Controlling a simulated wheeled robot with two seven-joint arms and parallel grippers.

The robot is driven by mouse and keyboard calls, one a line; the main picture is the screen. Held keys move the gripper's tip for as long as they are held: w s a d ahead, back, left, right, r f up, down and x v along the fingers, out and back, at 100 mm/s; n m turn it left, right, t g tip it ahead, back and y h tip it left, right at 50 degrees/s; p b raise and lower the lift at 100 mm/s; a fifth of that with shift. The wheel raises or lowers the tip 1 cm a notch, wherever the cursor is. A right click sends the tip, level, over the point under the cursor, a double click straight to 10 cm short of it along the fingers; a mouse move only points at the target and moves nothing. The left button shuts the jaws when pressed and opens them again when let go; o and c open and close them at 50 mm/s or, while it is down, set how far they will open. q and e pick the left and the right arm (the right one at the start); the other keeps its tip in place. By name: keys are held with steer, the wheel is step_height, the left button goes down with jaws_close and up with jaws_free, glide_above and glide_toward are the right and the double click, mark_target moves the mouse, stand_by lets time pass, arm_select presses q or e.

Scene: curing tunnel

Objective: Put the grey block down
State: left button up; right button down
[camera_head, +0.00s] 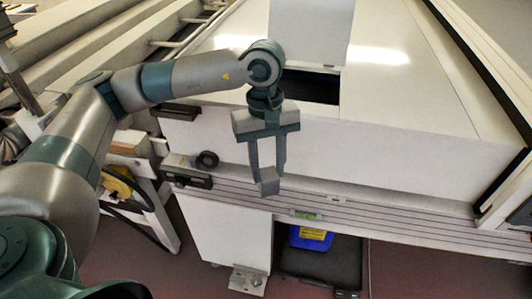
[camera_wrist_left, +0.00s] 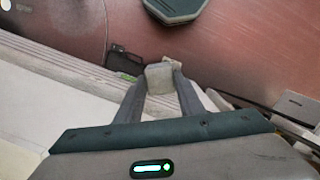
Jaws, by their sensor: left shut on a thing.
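My left gripper (camera_head: 267,176) hangs in front of the white tunnel housing and points down. Its two fingers are shut on the grey block (camera_head: 268,186), a small light grey piece at the fingertips. In the left wrist view the grey block (camera_wrist_left: 160,78) sits between the tips of my left gripper (camera_wrist_left: 160,82). In the head view the block shows against the grooved rail along the housing's front; I cannot tell whether it touches anything below. My right gripper is not in view.
The white housing (camera_head: 400,150) has a dark opening (camera_head: 314,88) on top. The grooved rail (camera_head: 400,220) runs along its front. A black ring (camera_head: 208,159) is at the left. Below, a blue container (camera_head: 311,238) stands in a dark bin. A small green item (camera_head: 304,215) is on the rail.

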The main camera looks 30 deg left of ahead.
arm_select(q)
step_height(320, 180, down, 10)
steer(key=s+d+m+y+b, duration=0.1)
steer(key=s+m+b, duration=0.1)
steer(key=m+b, duration=0.3)
steer(key=m, duration=0.3)
steer(key=shift+s+d+f+m+g, duration=0.25)
steer(key=shift+m+g, duration=0.05)
steer(key=shift+m, duration=0.1)
